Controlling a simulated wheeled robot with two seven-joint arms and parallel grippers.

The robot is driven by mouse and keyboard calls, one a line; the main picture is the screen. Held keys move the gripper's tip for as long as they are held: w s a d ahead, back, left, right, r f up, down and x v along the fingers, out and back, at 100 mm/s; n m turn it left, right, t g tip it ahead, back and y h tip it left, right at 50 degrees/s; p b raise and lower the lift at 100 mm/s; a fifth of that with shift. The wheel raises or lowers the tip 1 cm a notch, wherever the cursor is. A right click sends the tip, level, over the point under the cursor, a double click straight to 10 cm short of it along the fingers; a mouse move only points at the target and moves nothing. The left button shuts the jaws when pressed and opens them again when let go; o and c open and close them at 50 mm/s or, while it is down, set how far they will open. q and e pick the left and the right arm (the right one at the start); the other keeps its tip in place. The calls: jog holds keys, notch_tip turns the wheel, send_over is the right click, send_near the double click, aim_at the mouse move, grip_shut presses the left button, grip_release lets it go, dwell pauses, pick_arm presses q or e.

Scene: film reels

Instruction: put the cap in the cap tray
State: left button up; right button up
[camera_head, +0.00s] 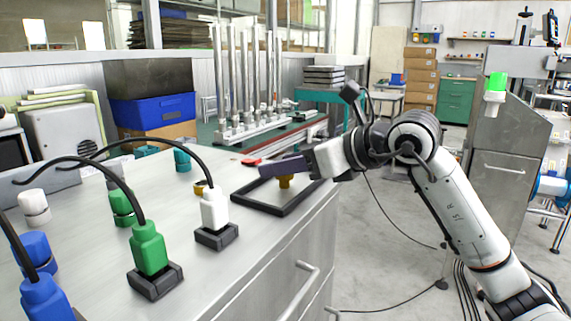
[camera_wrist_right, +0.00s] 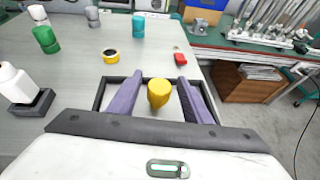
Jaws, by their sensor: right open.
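The yellow cap (camera_wrist_right: 158,90) is between the two purple fingers of my right gripper (camera_wrist_right: 160,94) in the wrist view, with a gap on each side. In the head view the cap (camera_head: 286,182) shows just below the fingers of my right gripper (camera_head: 284,167), which hide its top. The cap tray (camera_head: 272,212), a flat black-rimmed frame, lies at the table's right edge. The cap is inside its rim and seems to stand on its floor. In the wrist view the tray's rim (camera_wrist_right: 97,96) is partly hidden by my gripper. My left gripper is out of view.
A white bottle (camera_head: 214,208) and a green bottle (camera_head: 149,250), both with black hoses, stand in black bases left of the tray. The table ends just right of the tray.

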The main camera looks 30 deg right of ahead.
jog(key=shift+s+r, duration=0.1)
jog(key=shift+r, duration=0.1)
jog(key=v, duration=1.1)
jog(key=shift+s+r, duration=0.2)
jog(key=shift+s, duration=0.1)
jog(key=shift+d, duration=0.15)
